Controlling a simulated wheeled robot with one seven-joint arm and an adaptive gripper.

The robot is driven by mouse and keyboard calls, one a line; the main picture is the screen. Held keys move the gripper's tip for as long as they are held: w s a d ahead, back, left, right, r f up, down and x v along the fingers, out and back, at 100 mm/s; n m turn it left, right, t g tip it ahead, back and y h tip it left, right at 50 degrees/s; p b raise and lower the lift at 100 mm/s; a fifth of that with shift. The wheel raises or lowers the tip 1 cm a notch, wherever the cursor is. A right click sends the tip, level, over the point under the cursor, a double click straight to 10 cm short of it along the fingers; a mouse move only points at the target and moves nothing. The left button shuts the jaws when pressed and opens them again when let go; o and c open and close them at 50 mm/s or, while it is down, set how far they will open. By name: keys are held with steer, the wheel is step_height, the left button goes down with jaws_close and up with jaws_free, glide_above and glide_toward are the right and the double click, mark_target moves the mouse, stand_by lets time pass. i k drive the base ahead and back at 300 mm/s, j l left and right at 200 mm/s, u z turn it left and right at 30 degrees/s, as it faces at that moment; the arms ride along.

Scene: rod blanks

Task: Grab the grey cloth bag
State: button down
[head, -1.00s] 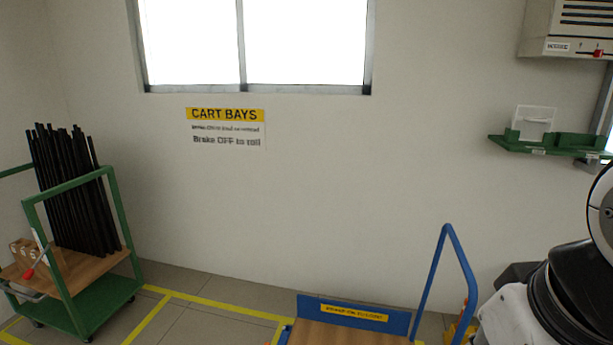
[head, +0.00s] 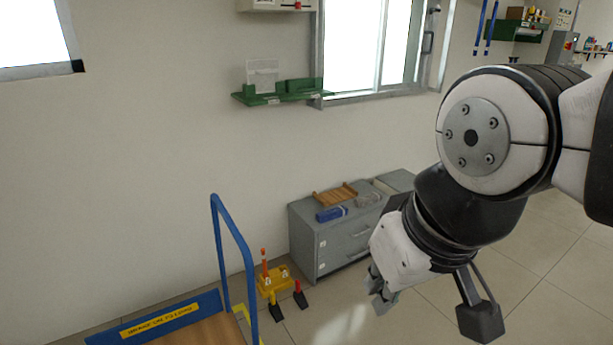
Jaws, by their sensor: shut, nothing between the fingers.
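A small grey item (head: 369,199), which looks like the grey cloth bag, lies on top of the grey drawer cabinet (head: 335,238) in the head view. It is too small to make out its details. A blue item (head: 331,214) lies to its left and a brown wooden tray (head: 335,194) lies behind it. My gripper (head: 381,302) hangs in front of the cabinet, lower in the picture than the grey item and apart from it. It points down, is shut and holds nothing. My arm hides the right part of the cabinet.
A blue cart (head: 233,250) with a wooden deck stands at the lower left. A yellow thing with orange and black parts (head: 272,282) stands on the floor between cart and cabinet. A green shelf (head: 285,96) is on the wall. The tiled floor (head: 550,250) at right is clear.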

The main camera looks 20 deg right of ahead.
mark_target(363, 201)
steer(key=z, duration=0.85)
steer(key=i+j, duration=0.1)
steer(key=i, duration=2.65)
